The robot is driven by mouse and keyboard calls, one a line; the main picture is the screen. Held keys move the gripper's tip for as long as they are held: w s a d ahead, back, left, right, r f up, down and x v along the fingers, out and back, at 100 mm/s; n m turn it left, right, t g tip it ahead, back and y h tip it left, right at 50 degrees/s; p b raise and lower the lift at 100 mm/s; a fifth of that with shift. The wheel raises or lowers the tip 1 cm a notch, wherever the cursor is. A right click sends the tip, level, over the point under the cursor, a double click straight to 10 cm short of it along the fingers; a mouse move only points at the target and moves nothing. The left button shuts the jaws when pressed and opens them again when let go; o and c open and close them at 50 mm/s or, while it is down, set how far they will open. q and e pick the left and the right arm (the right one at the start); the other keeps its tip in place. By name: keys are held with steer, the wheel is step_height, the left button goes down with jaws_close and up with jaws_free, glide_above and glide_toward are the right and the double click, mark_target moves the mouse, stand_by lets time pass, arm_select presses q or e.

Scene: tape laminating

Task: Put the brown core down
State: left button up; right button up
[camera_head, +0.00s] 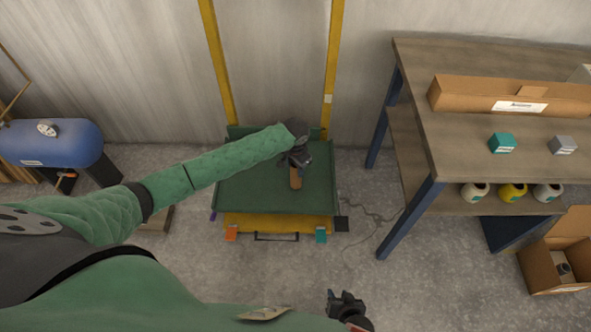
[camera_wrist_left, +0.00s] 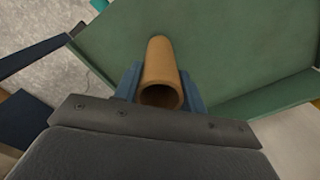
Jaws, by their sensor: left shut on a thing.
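The brown core (camera_wrist_left: 161,62) is a short hollow tube. In the left wrist view my left gripper (camera_wrist_left: 160,85) is shut on it, with a blue finger on each side. In the head view the brown core (camera_head: 296,178) shows just below my left gripper (camera_head: 298,161), over the green tray of the yellow-framed cart (camera_head: 250,195). I cannot tell whether the core touches the tray surface. My right gripper (camera_head: 346,303) is at the bottom of the head view, away from the cart; its fingers are too unclear to tell open from shut.
A workbench (camera_head: 480,55) on the right holds a long cardboard box (camera_head: 510,97) and small boxes. Several tape rolls (camera_head: 512,192) sit on its shelf. An open carton (camera_head: 545,270) is on the floor. A blue tank (camera_head: 50,143) stands at the left. The tray around the core looks clear.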

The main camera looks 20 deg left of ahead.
arm_select(q)
steer(key=shift+f, duration=0.8)
steer(key=o, duration=1.2)
steer(key=shift+f, duration=0.1)
